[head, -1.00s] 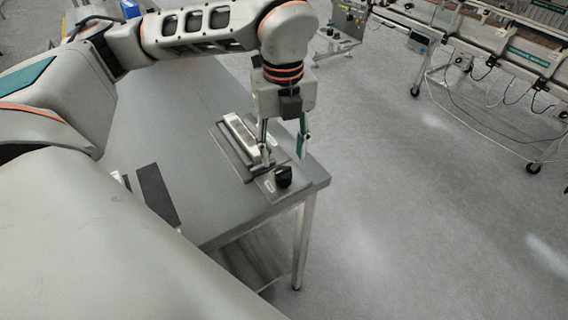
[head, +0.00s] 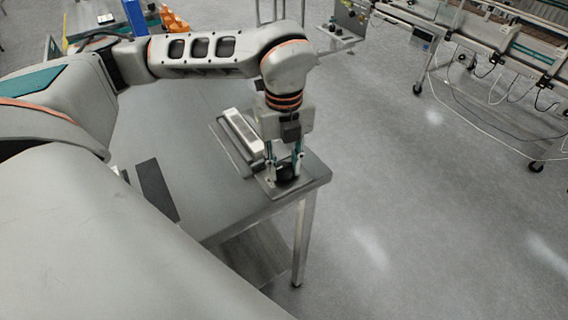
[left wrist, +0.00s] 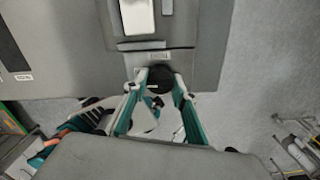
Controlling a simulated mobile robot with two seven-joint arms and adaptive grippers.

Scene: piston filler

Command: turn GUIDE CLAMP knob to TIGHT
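The black round GUIDE CLAMP knob (head: 286,173) sits on a grey plate at the table's right front corner. It also shows in the left wrist view (left wrist: 160,78). My left gripper (head: 285,168) points down over it, one finger on each side of the knob. In the left wrist view the fingertips (left wrist: 160,82) flank the knob, seemingly with narrow gaps; contact is not clear. The knob's pointer and the TIGHT marking cannot be read. My right gripper is not in view.
A pale metal block (head: 243,132) stands on the plate behind the knob. A dark flat strip (head: 157,190) lies on the grey table (head: 200,170). The table edge is close to the knob. Conveyor equipment (head: 480,50) stands farther off at the right, with open floor between.

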